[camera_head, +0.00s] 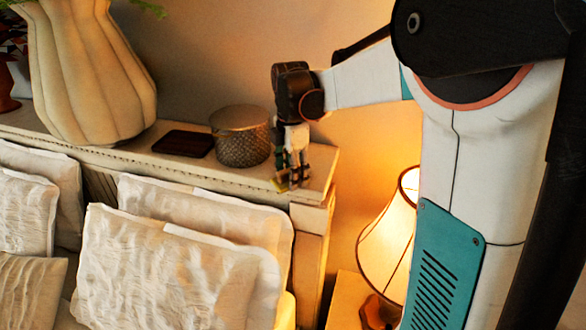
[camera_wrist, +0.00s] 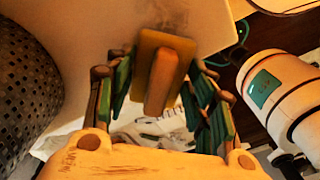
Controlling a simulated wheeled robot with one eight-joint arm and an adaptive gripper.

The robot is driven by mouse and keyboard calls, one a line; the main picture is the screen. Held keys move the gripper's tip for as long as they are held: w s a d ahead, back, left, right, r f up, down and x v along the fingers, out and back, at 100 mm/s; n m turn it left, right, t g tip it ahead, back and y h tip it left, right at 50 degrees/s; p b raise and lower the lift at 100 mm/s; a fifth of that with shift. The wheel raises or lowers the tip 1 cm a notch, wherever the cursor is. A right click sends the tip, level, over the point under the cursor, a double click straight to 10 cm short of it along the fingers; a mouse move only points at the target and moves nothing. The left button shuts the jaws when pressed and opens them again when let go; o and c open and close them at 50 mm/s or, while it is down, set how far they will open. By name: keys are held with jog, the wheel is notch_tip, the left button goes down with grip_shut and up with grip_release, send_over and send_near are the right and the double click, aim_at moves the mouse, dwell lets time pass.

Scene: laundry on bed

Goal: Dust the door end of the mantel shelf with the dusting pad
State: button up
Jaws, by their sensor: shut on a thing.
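My gripper (camera_head: 291,168) is over the right end of the mantel shelf (camera_head: 322,163), pointing down, near the front edge. In the wrist view, my gripper (camera_wrist: 161,80) is shut on the dusting pad, its fingers on either side. The dusting pad (camera_wrist: 182,46) has a yellowish flat base and an orange-brown block handle. A greyish dust smudge (camera_wrist: 170,18) lies on the pale shelf just beyond the pad. I cannot tell whether the pad touches the shelf.
A lidded metal tin (camera_head: 243,147) stands on the shelf just left of my gripper. Left of it are a dark flat tray (camera_head: 184,143) and a large ribbed vase (camera_head: 92,75). Pillows (camera_head: 170,270) lie below in front. A lit lamp (camera_head: 388,248) stands lower right.

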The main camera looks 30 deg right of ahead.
jog(key=shift+w+a+r, duration=0.1)
jog(key=shift+w+a, duration=0.6)
jog(key=shift+w, duration=0.05)
jog(key=shift+w+d+b, duration=0.3)
jog(key=shift+w+d, duration=0.9)
jog(key=shift+d, duration=0.15)
jog(key=shift+w+d, duration=2.75)
jog(key=shift+r+p, duration=1.6)
jog(key=shift+r, duration=1.35)
jog(key=shift+r, duration=0.1)
notch_tip(320, 180, up, 3)
jog(key=shift+f+p, duration=0.1)
jog(key=shift+p, duration=0.65)
